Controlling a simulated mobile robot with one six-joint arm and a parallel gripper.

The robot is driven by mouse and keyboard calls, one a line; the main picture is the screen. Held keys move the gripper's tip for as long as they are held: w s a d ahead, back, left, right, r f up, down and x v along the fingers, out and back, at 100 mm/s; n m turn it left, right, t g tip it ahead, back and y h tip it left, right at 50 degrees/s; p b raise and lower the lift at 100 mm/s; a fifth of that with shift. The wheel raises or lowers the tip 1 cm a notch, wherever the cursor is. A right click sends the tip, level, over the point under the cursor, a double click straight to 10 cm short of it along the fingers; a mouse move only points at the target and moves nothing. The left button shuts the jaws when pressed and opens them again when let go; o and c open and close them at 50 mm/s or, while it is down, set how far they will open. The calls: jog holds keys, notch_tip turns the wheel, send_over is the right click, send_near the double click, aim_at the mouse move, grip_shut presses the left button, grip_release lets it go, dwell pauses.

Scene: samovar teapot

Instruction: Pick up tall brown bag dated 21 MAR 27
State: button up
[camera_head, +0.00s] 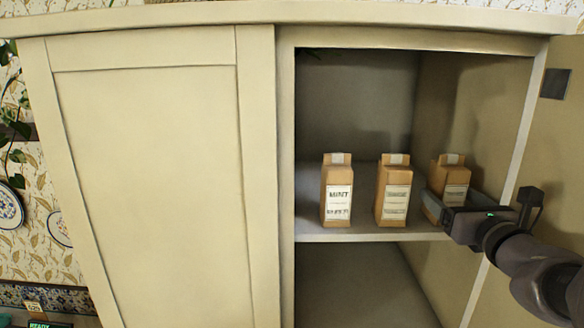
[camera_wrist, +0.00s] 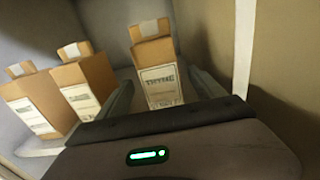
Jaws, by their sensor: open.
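Three tall brown paper bags stand upright in a row on the cupboard shelf: a left one (camera_head: 337,190) labelled MINT, a middle one (camera_head: 393,190) and a right one (camera_head: 451,178). Their dates are too small to read, so I cannot tell which is 21 MAR 27. My gripper (camera_head: 452,196) is open at the right bag. In the wrist view, the right bag (camera_wrist: 158,70) stands between the two fingers of my gripper (camera_wrist: 159,78), with a gap on each side. The middle bag (camera_wrist: 88,84) and the MINT bag (camera_wrist: 34,103) are outside the left finger.
The shelf (camera_head: 360,237) has free room left of the MINT bag. The cupboard's right side wall (camera_head: 470,100) is close to the right bag and my gripper. An open door (camera_head: 562,130) is at the far right. The left door (camera_head: 150,170) is shut.

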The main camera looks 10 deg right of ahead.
aim_at(438, 185)
jog(key=p+x, duration=0.2)
jog(key=x, duration=0.4)
jog(key=shift+d, duration=0.2)
jog(key=shift+s, duration=0.1)
jog(key=shift+a, duration=0.1)
jog(key=c, duration=0.6)
jog(key=shift+r, duration=0.1)
jog(key=c, duration=1)
